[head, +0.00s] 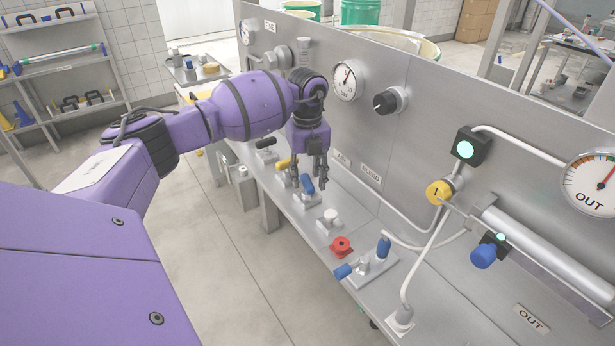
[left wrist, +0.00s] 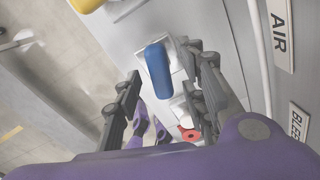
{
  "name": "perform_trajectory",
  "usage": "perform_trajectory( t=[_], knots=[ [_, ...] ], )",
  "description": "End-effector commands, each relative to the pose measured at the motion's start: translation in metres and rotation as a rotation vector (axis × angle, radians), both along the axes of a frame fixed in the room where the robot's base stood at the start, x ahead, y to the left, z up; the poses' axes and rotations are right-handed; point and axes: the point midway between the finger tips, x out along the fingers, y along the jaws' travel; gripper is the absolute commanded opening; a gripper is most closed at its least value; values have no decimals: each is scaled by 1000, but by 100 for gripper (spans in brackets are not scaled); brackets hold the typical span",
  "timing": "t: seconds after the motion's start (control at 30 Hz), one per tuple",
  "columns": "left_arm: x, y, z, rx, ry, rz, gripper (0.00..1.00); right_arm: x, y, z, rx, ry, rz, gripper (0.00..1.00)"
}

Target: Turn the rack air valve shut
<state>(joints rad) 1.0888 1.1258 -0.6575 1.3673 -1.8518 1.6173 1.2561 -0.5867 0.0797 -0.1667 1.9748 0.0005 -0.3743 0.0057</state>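A small valve with a blue lever handle (head: 307,184) stands on the sloping bench ledge, close to the panel's AIR label (head: 342,158). My left gripper (head: 318,180) points down just above and beside this handle. In the left wrist view the blue handle (left wrist: 158,70) lies ahead of and between the two spread fingers (left wrist: 162,100), with visible room on both sides. The fingers are open and hold nothing. The valve's base is partly hidden. The AIR label (left wrist: 280,20) also shows there. My right gripper is not in view.
A yellow-handled valve (head: 283,164) and a black one (head: 265,142) stand farther along the ledge. The upright metal panel (head: 430,130) bounds the right side.

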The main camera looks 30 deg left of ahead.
Motion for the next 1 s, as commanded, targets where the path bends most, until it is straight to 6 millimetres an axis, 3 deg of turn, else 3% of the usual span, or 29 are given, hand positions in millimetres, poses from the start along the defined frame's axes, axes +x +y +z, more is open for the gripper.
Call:
perform_trajectory(
  t=[0.1,0.37,0.67,1.0],
  knots=[
    [0,0,-6,-1,-1,0,38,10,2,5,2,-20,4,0],
    [0,0,-7,-1,-1,-1,37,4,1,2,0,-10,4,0],
    [0,0,-7,-1,-1,0,0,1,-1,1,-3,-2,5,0],
    [0,0,-7,-1,-1,-39,0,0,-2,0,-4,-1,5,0]
  ],
)
